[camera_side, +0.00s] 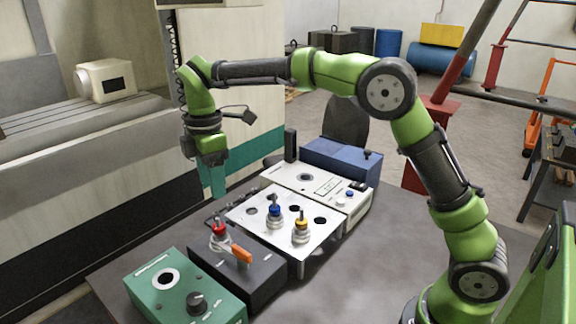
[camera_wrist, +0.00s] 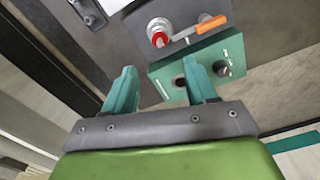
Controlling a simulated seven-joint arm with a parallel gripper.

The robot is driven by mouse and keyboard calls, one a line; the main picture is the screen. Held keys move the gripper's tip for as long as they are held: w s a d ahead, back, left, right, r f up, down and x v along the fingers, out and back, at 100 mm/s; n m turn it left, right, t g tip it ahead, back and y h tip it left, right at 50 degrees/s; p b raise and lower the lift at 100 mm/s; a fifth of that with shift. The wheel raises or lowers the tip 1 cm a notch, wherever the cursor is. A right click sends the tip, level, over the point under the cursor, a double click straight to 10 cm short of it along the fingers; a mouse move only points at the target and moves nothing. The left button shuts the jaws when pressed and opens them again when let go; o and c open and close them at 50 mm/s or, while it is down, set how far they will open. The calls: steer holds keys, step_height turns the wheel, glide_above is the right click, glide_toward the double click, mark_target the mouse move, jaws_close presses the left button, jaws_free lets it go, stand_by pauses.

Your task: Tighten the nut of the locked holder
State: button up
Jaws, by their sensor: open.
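A holder with a red top (camera_side: 219,230) sits upright in the dark base (camera_side: 265,278), with a metal collar around its lower part. An orange-handled lever (camera_side: 241,254) is beside it on the same base. In the wrist view the red-topped holder (camera_wrist: 159,40) is near the top, with the orange handle (camera_wrist: 213,23) to its right. My gripper (camera_side: 215,192) is open and empty, pointing down, above and behind the red-topped holder and apart from it. Its two teal fingers (camera_wrist: 160,82) show spread in the wrist view. Any nut detail is too small to tell.
A silver plate (camera_side: 252,213) bears a blue-topped holder (camera_side: 274,210) and an orange-topped holder (camera_side: 301,224). A green box (camera_side: 168,300) with a hole and black knob stands in front. A white device (camera_side: 300,178) and blue box (camera_side: 340,160) stand behind. The machine is at left.

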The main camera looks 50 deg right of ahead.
mark_target(217, 218)
step_height(217, 218, down, 11)
steer(key=shift+r, duration=0.15)
steer(key=c, duration=1.1)
jaws_close()
